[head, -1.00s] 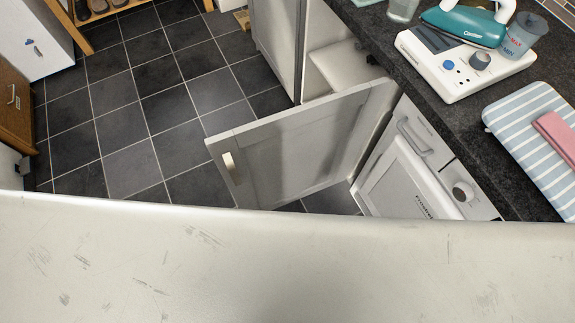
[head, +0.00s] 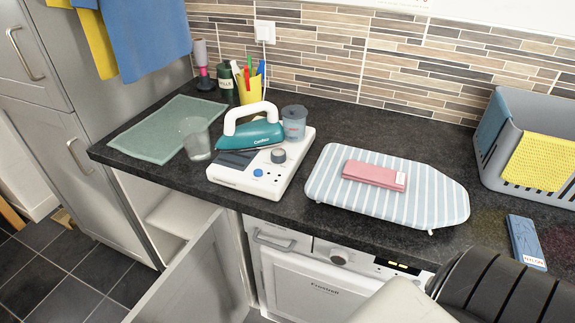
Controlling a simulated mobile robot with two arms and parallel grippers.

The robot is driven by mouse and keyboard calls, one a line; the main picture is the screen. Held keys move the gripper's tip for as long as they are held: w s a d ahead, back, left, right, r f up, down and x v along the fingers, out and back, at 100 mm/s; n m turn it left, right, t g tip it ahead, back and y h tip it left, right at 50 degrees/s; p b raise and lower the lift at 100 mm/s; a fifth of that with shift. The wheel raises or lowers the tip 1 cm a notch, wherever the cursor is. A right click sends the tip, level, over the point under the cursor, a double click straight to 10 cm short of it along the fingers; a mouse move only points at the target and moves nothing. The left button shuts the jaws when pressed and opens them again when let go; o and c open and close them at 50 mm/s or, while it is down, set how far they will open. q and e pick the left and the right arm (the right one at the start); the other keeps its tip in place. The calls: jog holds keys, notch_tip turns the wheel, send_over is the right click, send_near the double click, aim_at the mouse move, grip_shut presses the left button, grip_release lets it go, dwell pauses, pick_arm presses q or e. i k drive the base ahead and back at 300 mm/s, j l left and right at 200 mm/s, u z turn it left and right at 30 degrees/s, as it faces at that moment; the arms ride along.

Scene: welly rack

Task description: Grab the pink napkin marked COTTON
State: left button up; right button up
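A folded pink napkin (head: 374,175) lies on a small blue-and-white striped ironing board (head: 434,205) on the dark counter. It has a small white label at its right end, too small to read. A folded blue napkin (head: 524,240) with a label reading NYLON lies on the counter at the right. Neither of my grippers is in view.
A teal iron (head: 254,134) rests on a white station (head: 262,180), with a glass (head: 195,138) to its left. A grey basket (head: 497,165) with cloths stands right. A cabinet door (head: 200,275) hangs open below the counter. A black ribbed shape and pale part fill the lower right.

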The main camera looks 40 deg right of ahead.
aim_at(361, 171)
jog(key=z, duration=1.8)
